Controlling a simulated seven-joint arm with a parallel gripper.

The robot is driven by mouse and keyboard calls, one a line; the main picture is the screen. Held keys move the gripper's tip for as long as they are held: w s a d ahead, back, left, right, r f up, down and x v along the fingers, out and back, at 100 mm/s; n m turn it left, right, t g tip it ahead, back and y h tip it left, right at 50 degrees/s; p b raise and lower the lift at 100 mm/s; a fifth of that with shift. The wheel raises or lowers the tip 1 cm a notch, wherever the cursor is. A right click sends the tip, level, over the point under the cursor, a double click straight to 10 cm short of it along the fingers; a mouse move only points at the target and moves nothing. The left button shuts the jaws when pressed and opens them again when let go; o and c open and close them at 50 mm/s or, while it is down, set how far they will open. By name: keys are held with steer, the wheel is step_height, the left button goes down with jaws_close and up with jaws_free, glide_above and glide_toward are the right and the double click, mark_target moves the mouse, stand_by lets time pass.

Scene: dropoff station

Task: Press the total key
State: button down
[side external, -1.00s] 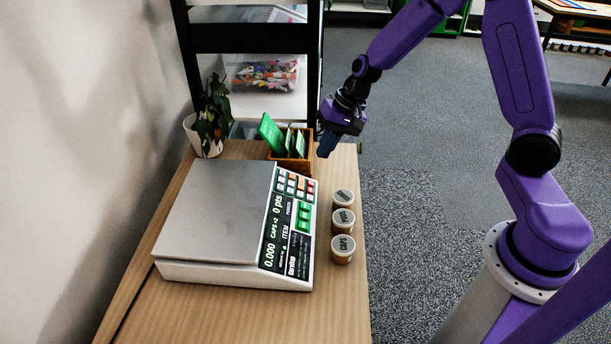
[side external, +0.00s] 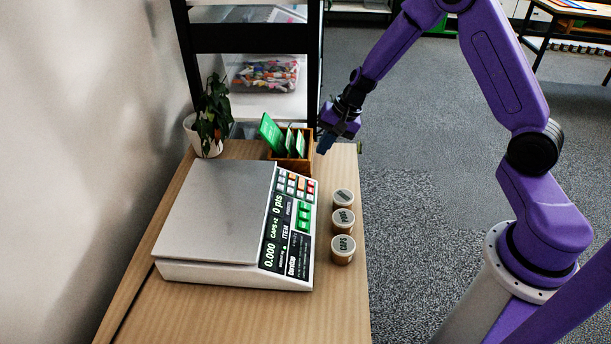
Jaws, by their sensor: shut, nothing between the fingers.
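A white scale (side external: 235,272) with a bare grey metal plate (side external: 212,210) sits on the table. Its sloped panel carries a dark display (side external: 276,230) reading 0.000, CAPS ×2, ITEM and 0 pts. A block of small white, orange and red keys (side external: 295,186) lies at the panel's far end, with larger green keys (side external: 304,215) nearer. The key labels are too small to read, so I cannot tell which is the total key. My gripper (side external: 323,149) is shut and empty, in the air beyond the keys, to the right of the wooden box, touching nothing visible.
A wooden box (side external: 303,165) with green cards stands behind the scale. A potted plant (side external: 209,125) is at the back left. Three lidded jars (side external: 342,248) line the table's right side. A black rack (side external: 255,38) rises behind. The table front (side external: 240,320) is clear.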

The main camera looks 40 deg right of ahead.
mark_target(300, 183)
steer(key=x, duration=1.1)
steer(key=shift+w+a+f, duration=0.1)
steer(key=shift+f, duration=0.45)
steer(key=shift+x, duration=0.85)
steer(key=shift+a, duration=0.15)
steer(key=shift+r, duration=0.55)
steer(key=v, duration=1.4)
steer(key=shift+d, duration=0.25)
